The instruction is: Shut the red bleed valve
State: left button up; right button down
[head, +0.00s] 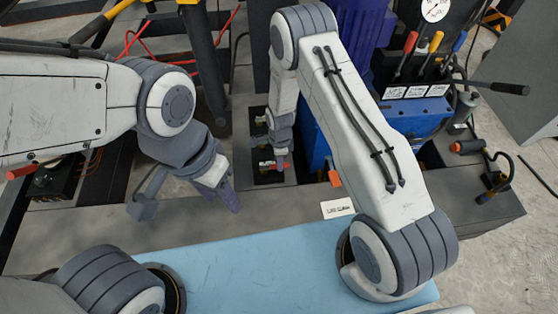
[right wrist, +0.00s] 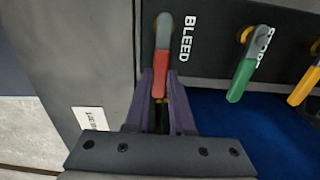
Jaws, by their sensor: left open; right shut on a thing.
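The red bleed valve (right wrist: 160,72) is a lever with a red handle beside the word BLEED on a dark panel in the right wrist view. Its handle hangs down from a grey arm at a yellow pivot. The two purple fingers of my right gripper (right wrist: 160,92) are around the handle, one on each side, shut on it. In the head view my right gripper (head: 282,166) is small, low by the dark panel, and its hold is hard to see there. My left gripper (head: 228,196) is open and empty over the grey ledge, left of the right one.
A green lever (right wrist: 242,78) and a yellow lever (right wrist: 304,86) sit right of the bleed valve. In the head view a blue box (head: 412,118) and a gauge (head: 434,9) stand at right. A light blue mat (head: 265,265) in front is bare.

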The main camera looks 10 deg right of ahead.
jog(key=c, duration=0.8)
grip_release()
jog(key=shift+o, duration=0.2)
jog(key=shift+r, duration=0.15)
notch_tip(320, 180, up, 10)
jog(key=p, duration=0.3)
jog(key=shift+r, duration=0.1)
